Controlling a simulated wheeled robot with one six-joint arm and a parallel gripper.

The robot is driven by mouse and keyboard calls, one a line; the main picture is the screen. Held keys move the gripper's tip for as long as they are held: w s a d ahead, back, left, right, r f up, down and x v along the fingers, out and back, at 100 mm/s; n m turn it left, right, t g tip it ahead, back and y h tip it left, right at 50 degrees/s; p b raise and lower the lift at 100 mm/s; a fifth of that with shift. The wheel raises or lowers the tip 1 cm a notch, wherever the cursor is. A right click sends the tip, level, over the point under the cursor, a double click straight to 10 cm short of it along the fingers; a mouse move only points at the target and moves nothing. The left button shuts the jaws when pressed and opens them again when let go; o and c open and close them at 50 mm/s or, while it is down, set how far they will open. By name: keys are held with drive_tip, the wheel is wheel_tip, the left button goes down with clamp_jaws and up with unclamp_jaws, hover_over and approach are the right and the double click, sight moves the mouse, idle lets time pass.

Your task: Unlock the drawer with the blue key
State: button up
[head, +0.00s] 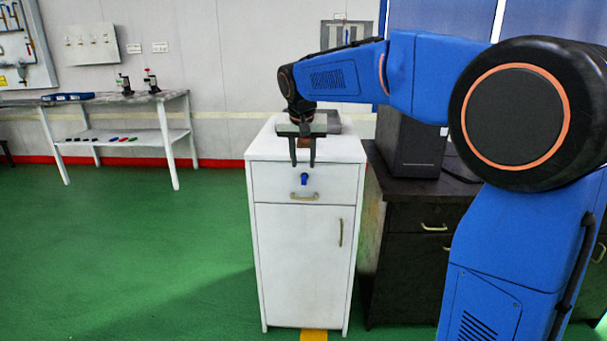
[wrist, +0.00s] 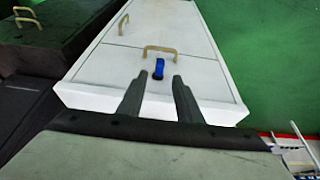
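The blue key (head: 304,179) sits in the lock on the front of the drawer (head: 275,182), near the top of the white cabinet (head: 302,265). In the wrist view the blue key (wrist: 159,68) stands upright just beyond and between my fingertips. My gripper (head: 303,164) is open, fingers pointing down in the head view, above the key and apart from it. It also shows in the wrist view (wrist: 160,84) with a clear gap between the fingers. The drawer (wrist: 163,75) is closed, with a brass handle (head: 304,196) below the key.
A dark cabinet (head: 408,275) stands close on the right with a black box (head: 410,145) on top. A grey object (head: 328,122) lies on the white cabinet's top. A workbench (head: 140,98) stands at the far left. The green floor in front is clear.

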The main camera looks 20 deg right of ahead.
sight(304, 177)
drive_tip(key=shift+x, duration=3.15)
drive_tip(key=shift+c, duration=0.6)
clamp_jaws()
